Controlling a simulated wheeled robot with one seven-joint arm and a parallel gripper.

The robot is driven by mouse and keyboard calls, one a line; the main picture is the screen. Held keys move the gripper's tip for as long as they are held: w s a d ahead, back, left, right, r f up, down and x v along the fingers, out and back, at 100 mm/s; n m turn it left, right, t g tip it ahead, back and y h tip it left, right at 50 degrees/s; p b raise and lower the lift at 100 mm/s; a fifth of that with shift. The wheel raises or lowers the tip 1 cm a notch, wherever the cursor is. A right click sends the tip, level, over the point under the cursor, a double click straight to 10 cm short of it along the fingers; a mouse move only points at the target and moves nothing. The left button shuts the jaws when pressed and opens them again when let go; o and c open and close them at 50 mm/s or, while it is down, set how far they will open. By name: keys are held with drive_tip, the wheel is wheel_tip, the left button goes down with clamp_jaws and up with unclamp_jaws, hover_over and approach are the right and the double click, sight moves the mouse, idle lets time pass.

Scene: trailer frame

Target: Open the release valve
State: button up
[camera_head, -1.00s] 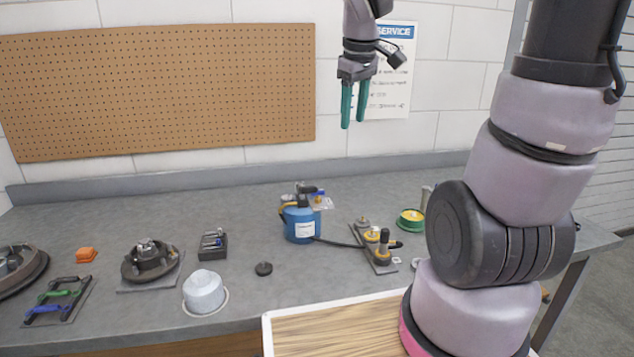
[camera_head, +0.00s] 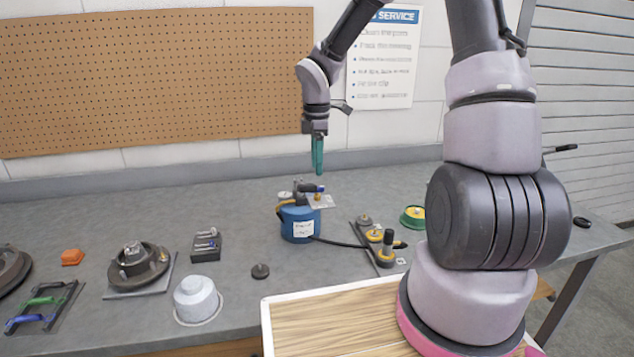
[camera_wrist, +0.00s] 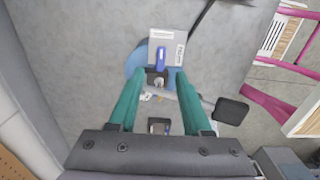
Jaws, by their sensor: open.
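A blue canister (camera_head: 300,226) stands on the grey workbench, and part of its round blue top shows in the wrist view (camera_wrist: 136,60). On it is a valve with a dark blue lever (camera_head: 313,188) beside a pale label plate (camera_head: 322,202). The wrist view shows the blue lever (camera_wrist: 161,57) lying over the plate (camera_wrist: 172,44), with labels too small to read. My gripper (camera_head: 318,172) is open and empty, its green fingers pointing down just above the valve. In the wrist view the fingertips (camera_wrist: 160,72) lie on either side of the valve fitting. Contact cannot be told.
A dark hose runs from the canister to a plate with yellow-and-black fittings (camera_head: 377,240). A green-rimmed round part (camera_head: 412,217) stands right of it. The pegboard wall (camera_head: 150,80) is behind.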

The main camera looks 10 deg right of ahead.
wheel_tip(320, 180, down, 6)
drive_tip(key=shift+f, duration=0.1)
clamp_jaws()
